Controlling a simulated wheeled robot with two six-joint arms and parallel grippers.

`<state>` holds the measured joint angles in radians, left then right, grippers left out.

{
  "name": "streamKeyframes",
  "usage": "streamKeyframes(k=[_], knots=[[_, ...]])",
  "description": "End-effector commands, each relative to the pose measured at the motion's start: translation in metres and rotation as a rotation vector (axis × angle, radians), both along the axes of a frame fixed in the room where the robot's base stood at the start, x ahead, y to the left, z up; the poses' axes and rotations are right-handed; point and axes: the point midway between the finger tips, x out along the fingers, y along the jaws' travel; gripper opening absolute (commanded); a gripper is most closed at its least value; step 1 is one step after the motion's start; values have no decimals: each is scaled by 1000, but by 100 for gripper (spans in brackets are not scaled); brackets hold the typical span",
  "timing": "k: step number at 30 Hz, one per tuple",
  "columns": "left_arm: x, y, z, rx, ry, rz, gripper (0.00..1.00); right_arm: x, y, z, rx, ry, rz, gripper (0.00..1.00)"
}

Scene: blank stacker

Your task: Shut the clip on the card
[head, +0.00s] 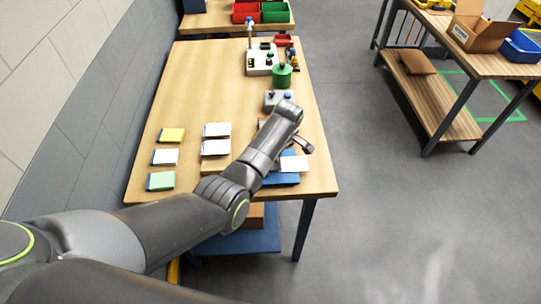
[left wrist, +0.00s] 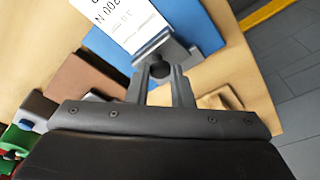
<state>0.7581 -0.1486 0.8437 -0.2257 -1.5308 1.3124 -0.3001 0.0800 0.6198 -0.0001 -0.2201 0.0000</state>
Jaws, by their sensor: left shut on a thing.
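The white card (left wrist: 118,18) with black print lies on a blue board (left wrist: 197,18) in the left wrist view. A grey clip (left wrist: 170,48) lies across the card's near end; whether it presses on the card I cannot tell. My left gripper (left wrist: 162,82) is shut on the clip's dark knob. In the head view the card (head: 294,163) and blue board (head: 282,179) are at the table's front right corner. There my left gripper (head: 304,146) is just behind the card, mostly hidden by my arm, and the clip cannot be made out. My right gripper is not in view.
The wooden table (head: 200,90) holds several card stacks on the left, including a yellow one (head: 172,135). A green cylinder (head: 282,76) and a grey block with knobs (head: 262,60) stand farther back. The table's right edge is close to the board.

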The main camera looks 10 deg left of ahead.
Motion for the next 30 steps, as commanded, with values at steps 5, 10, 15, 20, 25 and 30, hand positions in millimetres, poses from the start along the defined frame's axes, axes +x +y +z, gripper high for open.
streamKeyframes(k=[5, 10, 15, 20, 25, 30], knots=[[3, -8, -11, 130, 35, -3, 0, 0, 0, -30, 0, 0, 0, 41], [4, -12, -13, 220, 62, -1, 0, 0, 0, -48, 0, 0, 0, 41], [4, -14, -15, 278, 80, 1, 0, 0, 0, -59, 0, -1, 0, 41], [4, -15, -14, 308, 90, 0, 0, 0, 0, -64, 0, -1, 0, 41], [4, -16, -14, 317, 93, 0, 0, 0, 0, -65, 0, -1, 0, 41], [4, -15, -13, 317, 94, 0, 0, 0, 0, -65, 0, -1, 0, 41]])
